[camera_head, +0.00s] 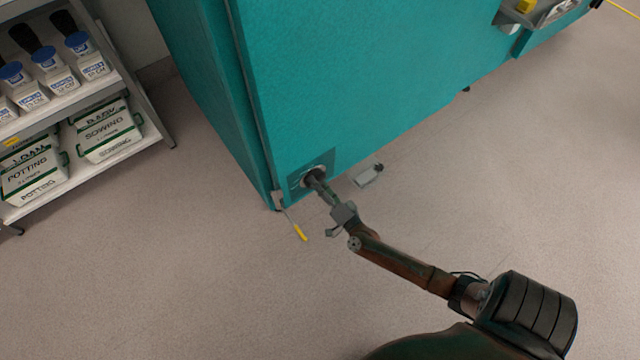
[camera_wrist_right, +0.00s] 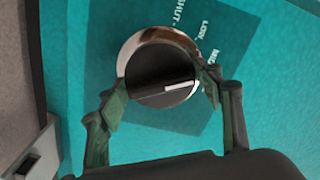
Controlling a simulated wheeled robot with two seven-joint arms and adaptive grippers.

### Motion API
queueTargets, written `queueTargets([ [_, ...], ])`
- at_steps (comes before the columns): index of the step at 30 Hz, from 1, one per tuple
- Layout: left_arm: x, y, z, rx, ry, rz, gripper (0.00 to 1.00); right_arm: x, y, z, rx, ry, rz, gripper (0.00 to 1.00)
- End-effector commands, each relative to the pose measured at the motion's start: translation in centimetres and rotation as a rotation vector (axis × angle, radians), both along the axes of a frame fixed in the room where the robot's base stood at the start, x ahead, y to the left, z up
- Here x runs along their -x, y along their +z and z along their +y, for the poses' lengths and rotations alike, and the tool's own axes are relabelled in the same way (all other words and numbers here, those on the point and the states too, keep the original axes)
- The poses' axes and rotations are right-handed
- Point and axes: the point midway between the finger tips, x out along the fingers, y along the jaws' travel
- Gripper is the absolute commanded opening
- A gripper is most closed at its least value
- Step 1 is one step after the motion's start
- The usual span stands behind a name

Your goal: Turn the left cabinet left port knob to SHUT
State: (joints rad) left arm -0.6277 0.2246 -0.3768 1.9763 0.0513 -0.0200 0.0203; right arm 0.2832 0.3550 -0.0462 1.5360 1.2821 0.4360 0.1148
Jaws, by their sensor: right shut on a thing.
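The knob (camera_wrist_right: 160,75) is black with a bright metal ring and a white pointer line. It sits on a darker teal plate (camera_head: 325,160) low on the teal cabinet (camera_head: 330,80). In the wrist view the plate reads SHUT, LOW and MID along the upper right. The white line points right, away from SHUT and a little below MID; any mark there is hidden by a finger. My right gripper (camera_head: 316,179) is shut on the knob, one finger on each side, as the wrist view (camera_wrist_right: 162,98) also shows. My left gripper is out of view.
A shelf rack (camera_head: 140,120) with blue-capped bottles and sacks stands at the left. A yellow-handled piece (camera_head: 299,232) shows by the cabinet's lower corner. A small grey item (camera_head: 368,177) shows right of the plate. The floor in front is mostly clear.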

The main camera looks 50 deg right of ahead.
Motion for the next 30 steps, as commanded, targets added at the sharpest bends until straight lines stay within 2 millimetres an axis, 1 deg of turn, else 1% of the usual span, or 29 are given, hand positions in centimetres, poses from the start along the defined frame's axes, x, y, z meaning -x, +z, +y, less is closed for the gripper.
queueTargets([
  [8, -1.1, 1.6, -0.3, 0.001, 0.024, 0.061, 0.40, 0.0, 0.3, 0.0, 0.120, -0.002, 0.028, 0.36],
  [14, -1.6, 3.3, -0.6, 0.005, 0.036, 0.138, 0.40, -0.1, 0.4, 0.0, 0.282, -0.002, 0.067, 0.36],
  [24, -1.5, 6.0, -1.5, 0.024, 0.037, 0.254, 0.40, 0.0, 0.2, 0.1, 0.596, -0.001, 0.144, 0.36],
  [30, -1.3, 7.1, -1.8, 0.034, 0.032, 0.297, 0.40, 0.0, 0.1, 0.1, 0.762, -0.001, 0.184, 0.36],
])
